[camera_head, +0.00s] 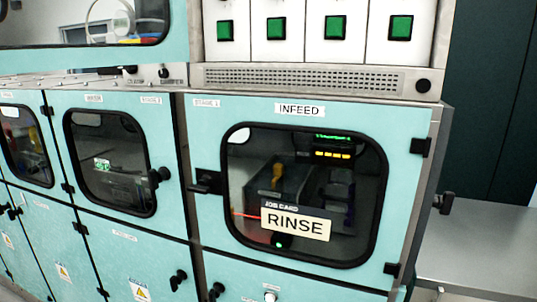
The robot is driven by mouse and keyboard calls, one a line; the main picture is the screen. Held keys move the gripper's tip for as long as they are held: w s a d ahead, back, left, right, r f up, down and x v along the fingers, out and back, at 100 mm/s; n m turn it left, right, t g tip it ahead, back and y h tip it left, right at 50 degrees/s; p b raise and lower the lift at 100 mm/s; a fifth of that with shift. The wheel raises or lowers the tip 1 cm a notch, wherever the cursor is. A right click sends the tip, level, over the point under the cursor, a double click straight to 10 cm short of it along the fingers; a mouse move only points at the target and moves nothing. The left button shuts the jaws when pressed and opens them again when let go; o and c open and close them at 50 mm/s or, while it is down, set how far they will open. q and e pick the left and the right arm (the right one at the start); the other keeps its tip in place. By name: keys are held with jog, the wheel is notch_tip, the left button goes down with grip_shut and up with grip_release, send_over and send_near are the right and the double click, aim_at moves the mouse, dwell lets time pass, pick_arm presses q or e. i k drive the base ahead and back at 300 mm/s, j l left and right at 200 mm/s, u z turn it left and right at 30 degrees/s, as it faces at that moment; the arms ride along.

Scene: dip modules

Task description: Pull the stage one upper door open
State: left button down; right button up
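The upper right teal door (215,135) has a small label (206,103) that seems to read STAGE 1, and a larger INFEED label (299,110). The door looks closed. Its dark window (350,220) has a black frame and carries a job card reading RINSE (295,221). A black latch handle (206,182) sits on its left edge, and hinges (420,147) are on its right edge. Neither of my grippers is in view.
Another closed teal door (70,110) with a black knob (160,175) stands to the left. Lower doors with black knobs (217,291) run below. White panels with green squares (335,28) are above. A grey surface (480,250) lies at the right.

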aim_at(341, 176)
jog(key=k+j+u, duration=0.15)
jog(key=j, duration=0.25)
jog(key=j+u, duration=0.15)
jog(key=j, duration=0.25)
jog(key=k+j+u, duration=0.15)
jog(key=j, duration=0.3)
jog(key=i+l, duration=0.4)
